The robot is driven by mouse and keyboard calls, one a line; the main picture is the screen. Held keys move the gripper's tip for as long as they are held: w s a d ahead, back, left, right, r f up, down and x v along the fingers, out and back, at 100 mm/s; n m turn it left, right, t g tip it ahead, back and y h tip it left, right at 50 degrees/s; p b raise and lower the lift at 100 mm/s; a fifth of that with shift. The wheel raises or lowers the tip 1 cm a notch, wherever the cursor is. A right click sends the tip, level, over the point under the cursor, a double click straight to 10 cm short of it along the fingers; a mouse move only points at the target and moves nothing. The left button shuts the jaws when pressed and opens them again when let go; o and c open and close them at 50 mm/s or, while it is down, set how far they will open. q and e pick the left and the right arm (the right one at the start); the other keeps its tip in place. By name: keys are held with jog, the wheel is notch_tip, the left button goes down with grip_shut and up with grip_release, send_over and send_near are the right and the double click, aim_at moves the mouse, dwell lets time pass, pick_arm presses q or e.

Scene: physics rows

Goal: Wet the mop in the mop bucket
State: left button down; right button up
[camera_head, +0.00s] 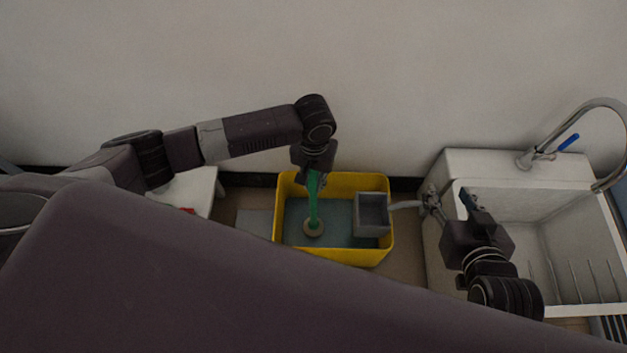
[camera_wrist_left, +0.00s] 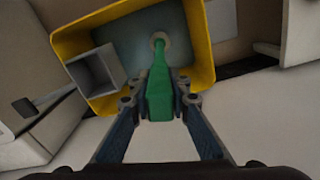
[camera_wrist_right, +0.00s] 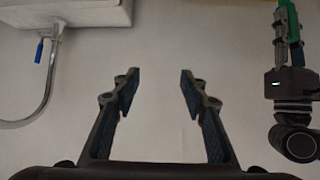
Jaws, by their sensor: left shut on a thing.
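A yellow mop bucket (camera_head: 333,258) stands on the floor by the wall, with blue-grey water inside and a grey box-shaped wringer (camera_head: 372,214) at its right side. The mop (camera_head: 313,205) has a green handle and a round pale head (camera_head: 313,228), which is inside the bucket, at the water. My left gripper (camera_head: 314,176) is above the bucket and shut on the green handle; the left wrist view also shows the handle (camera_wrist_left: 159,90) between its fingers (camera_wrist_left: 158,104). My right gripper (camera_wrist_right: 158,82) is open and empty, over the sink in the head view (camera_head: 470,200).
A white sink (camera_head: 525,190) with a tall curved tap (camera_head: 590,110) stands right of the bucket. A small white stool or table (camera_head: 190,190) is at the left. The wall (camera_head: 320,70) is close behind the bucket.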

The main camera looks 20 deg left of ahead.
aim_at(314, 173)
pick_arm(q)
jog(key=shift+w+r, duration=0.1)
jog(key=shift+r, duration=0.2)
jog(key=shift+r+p, duration=0.25)
jog(key=shift+p, duration=0.35)
jog(key=shift+r+p, duration=0.2)
jog(key=shift+p, duration=0.1)
jog(key=shift+r, duration=0.2)
jog(key=shift+r+p, duration=0.4)
jog(key=shift+p, duration=0.3)
notch_tip(314, 173, up, 2)
jog(key=p, duration=0.3)
pick_arm(e)
jog(key=s+d+f+g+h, duration=0.1)
jog(key=s+d+f+g, duration=0.1)
jog(key=s+f+g, duration=0.35)
jog(key=s+d+f+g+h, duration=0.1)
jog(key=s+d+f+g, duration=0.15)
jog(key=s, duration=0.55)
pick_arm(q)
jog(key=shift+f, duration=0.1)
jog(key=shift+r+p, duration=1)
jog(key=shift+p, duration=0.25)
pick_arm(e)
notch_tip(314, 173, down, 12)
jog(key=shift+r, duration=0.2)
